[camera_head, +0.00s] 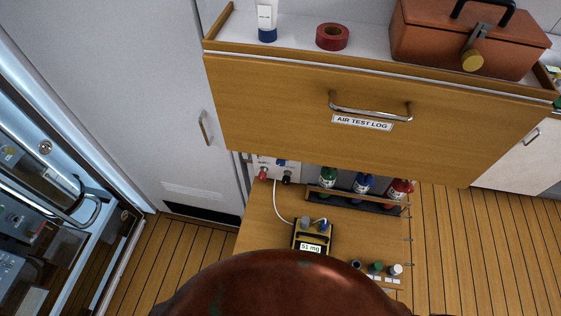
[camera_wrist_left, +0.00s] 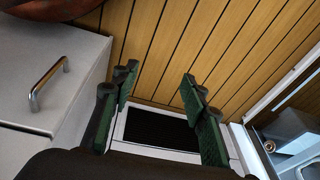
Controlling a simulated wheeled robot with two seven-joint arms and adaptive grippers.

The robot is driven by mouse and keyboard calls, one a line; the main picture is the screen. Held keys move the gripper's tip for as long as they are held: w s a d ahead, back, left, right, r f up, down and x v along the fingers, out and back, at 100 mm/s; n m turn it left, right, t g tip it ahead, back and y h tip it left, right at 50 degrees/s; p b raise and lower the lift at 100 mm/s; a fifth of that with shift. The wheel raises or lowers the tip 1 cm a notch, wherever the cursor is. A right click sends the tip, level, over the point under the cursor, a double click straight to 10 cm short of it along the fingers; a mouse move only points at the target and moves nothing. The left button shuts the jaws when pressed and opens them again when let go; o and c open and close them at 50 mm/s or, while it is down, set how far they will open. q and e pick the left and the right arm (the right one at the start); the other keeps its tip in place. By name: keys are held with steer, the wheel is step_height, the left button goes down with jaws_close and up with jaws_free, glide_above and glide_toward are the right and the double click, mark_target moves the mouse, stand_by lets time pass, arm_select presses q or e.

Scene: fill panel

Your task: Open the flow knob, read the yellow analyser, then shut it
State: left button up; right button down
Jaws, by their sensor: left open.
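The yellow analyser (camera_head: 297,242) sits on the wooden worktop below the drawer in the head view. Its lit display appears to read 51 mg, and a white tube runs up from it towards a small pale panel (camera_head: 266,163). The panel carries a red knob (camera_head: 263,174), a black knob (camera_head: 287,178) and a blue part (camera_head: 281,162). I cannot tell which is the flow knob; the drawer hides the panel's top. My left gripper (camera_wrist_left: 157,82) is open and empty in the left wrist view, with floorboards and a vent beyond it. It is not in the head view, and my right gripper shows nowhere.
A wooden drawer (camera_head: 270,105) labelled AIR TEST LOG overhangs the worktop (camera_head: 262,218). Green, blue and red bottles (camera_head: 364,183) stand in a rack, with several small capped items (camera_head: 377,268) nearer. A red-brown rounded shape (camera_head: 275,285) covers the bottom centre. A white cabinet (camera_wrist_left: 30,75) stands left in the wrist view.

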mark_target(280, 163)
arm_select(q)
steer(key=w+r+n+t+y, duration=0.1)
steer(key=w+r, duration=0.4)
steer(key=r, duration=0.5)
steer(key=w+r+t, duration=0.1)
steer(key=w+r, duration=0.4)
steer(key=r, duration=0.5)
steer(key=w+r+n+t+y, duration=0.1)
steer(key=w+r, duration=0.4)
steer(key=r, duration=0.5)
steer(key=w+d+r+n+t+y, duration=0.15)
steer(key=w+d+r+t, duration=0.4)
steer(key=w+r, duration=0.6)
steer(key=w+d+r+m+t+h, duration=0.1)
steer(key=d+r+t+h, duration=0.1)
steer(key=d+r, duration=0.5)
steer(key=w+d+r+t+h+p, duration=0.1)
steer(key=d+r+t+h, duration=0.15)
steer(key=d, duration=0.85)
steer(key=w+d+r+m+t+h, duration=0.1)
steer(key=d+r+t+h, duration=0.1)
steer(key=d+r, duration=0.5)
steer(key=w, duration=0.2)
steer(key=w+d+p, duration=0.2)
steer(key=w, duration=0.1)
steer(key=shift+w+d+f, duration=0.2)
steer(key=shift+w+f, duration=0.15)
steer(key=shift+f, duration=0.05)
steer(key=shift+w+f, duration=0.1)
steer(key=shift+w, duration=0.65)
